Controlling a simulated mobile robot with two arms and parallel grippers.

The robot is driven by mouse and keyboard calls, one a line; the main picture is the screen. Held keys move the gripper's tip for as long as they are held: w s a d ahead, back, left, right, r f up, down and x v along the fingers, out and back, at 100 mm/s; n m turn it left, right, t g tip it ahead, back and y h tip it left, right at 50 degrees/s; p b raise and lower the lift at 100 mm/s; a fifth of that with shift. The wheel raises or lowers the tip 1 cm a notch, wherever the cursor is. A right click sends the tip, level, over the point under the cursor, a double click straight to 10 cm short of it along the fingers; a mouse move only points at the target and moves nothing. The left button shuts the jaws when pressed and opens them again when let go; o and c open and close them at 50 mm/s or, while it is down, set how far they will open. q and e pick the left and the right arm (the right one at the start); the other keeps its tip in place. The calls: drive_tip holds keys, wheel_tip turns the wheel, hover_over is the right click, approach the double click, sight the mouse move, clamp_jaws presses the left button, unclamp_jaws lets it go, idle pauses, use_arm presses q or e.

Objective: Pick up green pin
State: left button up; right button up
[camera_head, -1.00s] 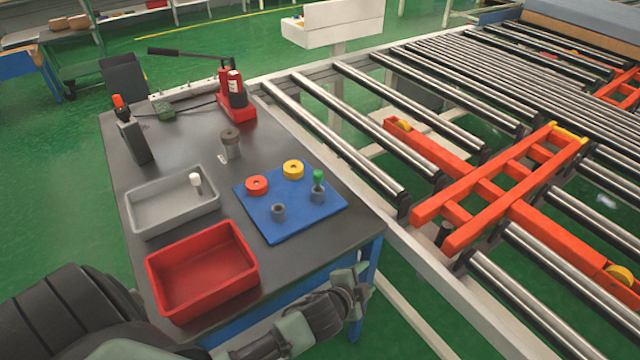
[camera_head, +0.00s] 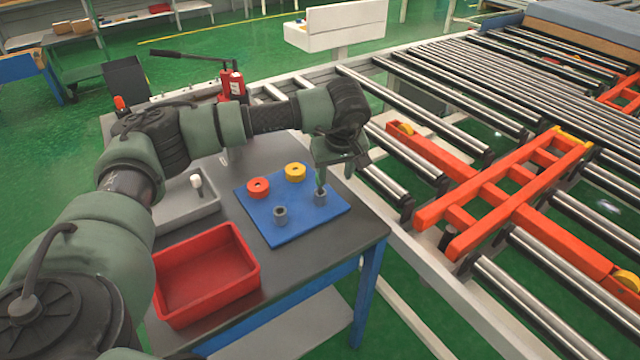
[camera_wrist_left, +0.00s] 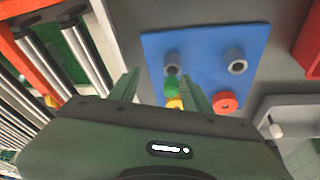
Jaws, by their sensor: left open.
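The green pin (camera_wrist_left: 172,86) shows in the left wrist view, between the two fingers of my left gripper (camera_wrist_left: 162,74). Its foot meets a grey socket (camera_wrist_left: 170,64) on the blue board (camera_wrist_left: 205,42). In the head view my left gripper (camera_head: 322,172) points down over the right socket (camera_head: 320,198) and hides the pin. My left gripper is open; I cannot tell whether a finger touches the pin. A second grey socket (camera_head: 280,215) on the board looks empty. My right gripper is not in view.
A red ring (camera_head: 258,188) and a yellow ring (camera_head: 295,172) lie on the board. A red bin (camera_head: 250,262) and a grey tray (camera_head: 208,218) with a white-topped pin stand to the left. A roller conveyor with an orange frame (camera_head: 480,190) is on the right.

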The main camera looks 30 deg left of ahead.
sight(320, 188)
use_arm(q)
drive_tip(key=shift+y, duration=0.5)
drive_tip(key=a+f+b, duration=0.1)
drive_tip(key=f+b, duration=0.1)
drive_tip(key=w+a+f+b, duration=0.1)
drive_tip(key=a+f, duration=0.1)
drive_tip(key=a+f+b, duration=0.2)
drive_tip(key=shift+w+a+b, duration=0.15)
drive_tip(key=shift+w+b, duration=0.2)
drive_tip(key=shift+w, duration=0.1)
drive_tip(key=shift+r, duration=0.1)
clamp_jaws()
